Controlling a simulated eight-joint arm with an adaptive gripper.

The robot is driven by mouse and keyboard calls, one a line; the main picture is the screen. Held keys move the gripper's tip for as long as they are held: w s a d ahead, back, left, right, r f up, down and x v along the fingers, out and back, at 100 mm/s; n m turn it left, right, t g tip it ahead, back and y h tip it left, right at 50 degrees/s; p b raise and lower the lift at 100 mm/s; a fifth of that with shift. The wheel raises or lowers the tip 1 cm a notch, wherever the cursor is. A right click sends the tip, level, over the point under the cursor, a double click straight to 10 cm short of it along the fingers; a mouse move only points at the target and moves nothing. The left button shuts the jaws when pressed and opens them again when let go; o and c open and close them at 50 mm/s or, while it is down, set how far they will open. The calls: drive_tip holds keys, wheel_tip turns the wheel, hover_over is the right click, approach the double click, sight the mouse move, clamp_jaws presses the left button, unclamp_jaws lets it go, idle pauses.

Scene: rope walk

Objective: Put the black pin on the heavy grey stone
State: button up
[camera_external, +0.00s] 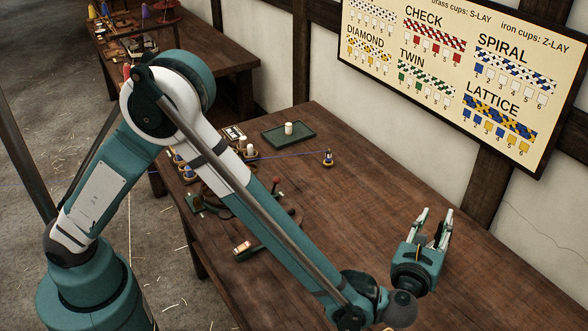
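My gripper (436,213) is over the right part of the wooden table, fingers pointing up and away in the picture. Its two fingers are spread apart with nothing visible between them. I cannot make out a black pin or a heavy grey stone for certain. A small dark piece with a yellowish band (327,160) stands on the table left of and beyond my gripper, at the end of a blue cord (295,155). It is too small to identify. My arm hides part of the left of the table.
A green tray (271,140) holding a white cylinder (289,128) lies at the back. Several small white and blue-yellow pieces, a red-knobbed part (276,181) and a light wooden block (243,247) are at the left. The table's middle (350,205) is clear. A pattern board (400,75) hangs behind.

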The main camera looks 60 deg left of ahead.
drive_tip(key=s+a+r+n+g+h, duration=0.1)
drive_tip(key=s+a+r+n+g, duration=0.2)
drive_tip(key=a, duration=0.8)
drive_tip(key=s+a+r+n+g+h, duration=0.1)
drive_tip(key=s+a+r+n+g, duration=0.15)
drive_tip(key=s+a+n, duration=0.6)
drive_tip(key=a+r+n+g+h, duration=0.15)
drive_tip(key=a+r, duration=0.25)
drive_tip(key=a, duration=1)
drive_tip(key=s+a+f+n+h, duration=0.1)
drive_tip(key=s+a+n, duration=0.2)
drive_tip(key=s, duration=0.7)
drive_tip(key=s+a+f+n+g+h, duration=0.1)
drive_tip(key=s+a+n+h, duration=0.1)
drive_tip(key=s+n, duration=0.5)
drive_tip(key=s+a+f+n+h, duration=0.2)
drive_tip(key=s+a+n, duration=0.3)
drive_tip(key=s, duration=0.9)
drive_tip(key=shift+s+n+g, duration=0.3)
drive_tip(key=shift+s+n, duration=0.05)
drive_tip(key=shift+n, duration=0.25)
